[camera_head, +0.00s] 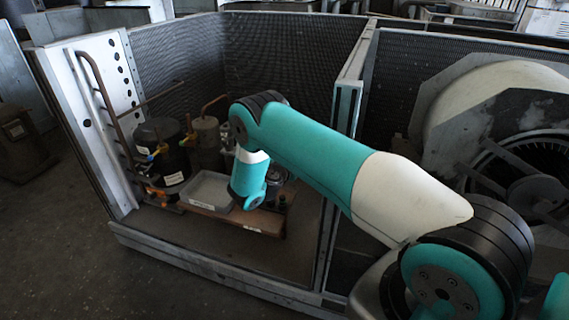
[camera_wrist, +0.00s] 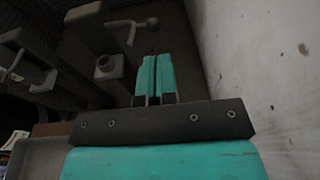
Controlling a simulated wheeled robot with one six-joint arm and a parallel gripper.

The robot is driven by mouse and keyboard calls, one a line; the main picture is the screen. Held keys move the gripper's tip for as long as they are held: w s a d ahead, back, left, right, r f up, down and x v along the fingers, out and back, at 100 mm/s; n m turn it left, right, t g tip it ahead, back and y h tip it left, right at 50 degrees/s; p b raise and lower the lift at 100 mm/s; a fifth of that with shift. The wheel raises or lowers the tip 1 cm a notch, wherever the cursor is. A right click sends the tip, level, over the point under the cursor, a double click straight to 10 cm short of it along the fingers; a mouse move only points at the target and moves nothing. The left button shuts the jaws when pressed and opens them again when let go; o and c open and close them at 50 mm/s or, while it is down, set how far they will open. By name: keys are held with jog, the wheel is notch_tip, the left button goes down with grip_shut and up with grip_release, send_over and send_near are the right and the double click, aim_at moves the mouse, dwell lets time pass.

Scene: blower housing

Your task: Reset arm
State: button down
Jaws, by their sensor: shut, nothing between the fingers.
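My arm (camera_head: 310,150) reaches from the lower right into the left compartment of the housing and bends down at its far joint. In the head view the wrist end (camera_head: 247,185) hangs beside a grey tray (camera_head: 210,190); the fingers cannot be made out there. In the wrist view my gripper (camera_wrist: 155,62) shows two teal fingers side by side, shut, with nothing held. Grey metal fittings (camera_wrist: 108,68) and a ball-ended handle (camera_wrist: 152,22) lie beyond the fingertips. A pale wall (camera_wrist: 265,70) stands to the right of the fingers.
Dark cylinders (camera_head: 160,152) with pipes stand behind the tray, which rests on a wooden board (camera_head: 255,222). Mesh walls (camera_head: 280,50) and a divider post (camera_head: 345,110) bound the compartment. A large blower (camera_head: 510,110) fills the right compartment. Open floor (camera_head: 60,250) lies at front left.

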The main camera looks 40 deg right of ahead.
jog(key=v, duration=0.6)
jog(key=shift+s+a+p, duration=0.2)
jog(key=shift+s+p, duration=0.15)
jog(key=shift+s, duration=0.05)
jog(key=s+a+r+m+g+y, duration=0.2)
jog(key=s+a+r+m+y, duration=0.25)
jog(key=a+r+m, duration=0.25)
jog(key=s+a+r+m+g+y, duration=0.3)
jog(key=a+r+m+y, duration=0.2)
jog(key=a+r+m, duration=0.15)
jog(key=s+a+r+m+g+y, duration=0.1)
jog(key=s+a+r+y, duration=0.3)
jog(key=s, duration=0.5)
jog(key=s+a+r+m+g+y, duration=0.1)
jog(key=s+a+r, duration=0.45)
jog(key=s, duration=0.25)
jog(key=s+a+r+m+g+y, duration=0.1)
jog(key=s+a+r+m+y, duration=0.25)
jog(key=s, duration=0.55)
notch_tip(320, 180, up, 23)
jog(key=w+n+p, duration=0.1)
jog(key=p, duration=2)
jog(key=shift+a+f+n+p, duration=0.2)
jog(key=shift+a+n+p, duration=0.1)
jog(key=shift+p, duration=0.1)
